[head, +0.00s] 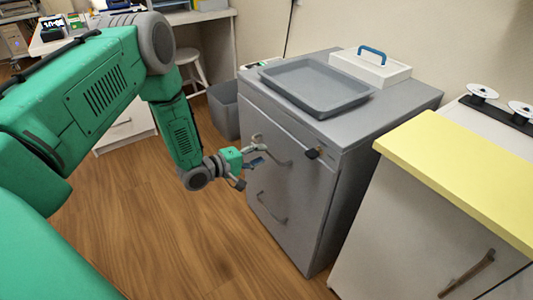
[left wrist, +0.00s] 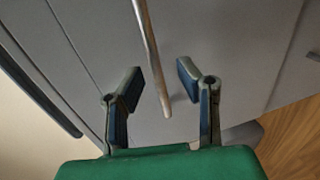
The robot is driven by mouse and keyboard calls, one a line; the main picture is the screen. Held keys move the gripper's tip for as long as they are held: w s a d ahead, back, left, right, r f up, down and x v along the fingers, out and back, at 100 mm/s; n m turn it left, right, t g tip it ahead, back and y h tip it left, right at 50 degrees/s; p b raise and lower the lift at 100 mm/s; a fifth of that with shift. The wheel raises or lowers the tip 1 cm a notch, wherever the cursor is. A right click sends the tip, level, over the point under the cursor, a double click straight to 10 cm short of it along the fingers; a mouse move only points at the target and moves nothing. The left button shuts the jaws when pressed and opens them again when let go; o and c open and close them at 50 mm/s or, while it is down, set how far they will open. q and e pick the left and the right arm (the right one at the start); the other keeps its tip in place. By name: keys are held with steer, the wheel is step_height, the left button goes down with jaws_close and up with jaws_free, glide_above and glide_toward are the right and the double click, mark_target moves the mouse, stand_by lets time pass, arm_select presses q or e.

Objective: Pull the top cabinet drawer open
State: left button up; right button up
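The grey cabinet (head: 330,190) stands in the middle of the head view. Its top drawer (head: 296,132) looks closed flush with the front. The top drawer's handle (head: 280,159) is a thin bar, partly hidden by my left gripper (head: 256,154). In the left wrist view my left gripper (left wrist: 159,80) is open. The bar handle (left wrist: 152,60) runs down between its two fingers, with visible gaps on both sides. I cannot tell how deep the bar sits between them. My right gripper is not in view.
A grey tray (head: 318,108) and a white box with a blue handle (head: 370,68) rest on the cabinet. A lower handle (head: 271,208) is on its front. A yellow-topped counter (head: 460,170) is at right, a grey bin (head: 224,110) behind. The wooden floor (head: 160,230) in front is clear.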

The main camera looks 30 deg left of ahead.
arm_select(q)
steer(key=v, duration=0.8)
steer(key=shift+s+d+r, duration=0.2)
steer(key=shift+s+d, duration=0.1)
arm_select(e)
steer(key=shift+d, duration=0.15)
arm_select(q)
steer(key=shift+d, duration=0.25)
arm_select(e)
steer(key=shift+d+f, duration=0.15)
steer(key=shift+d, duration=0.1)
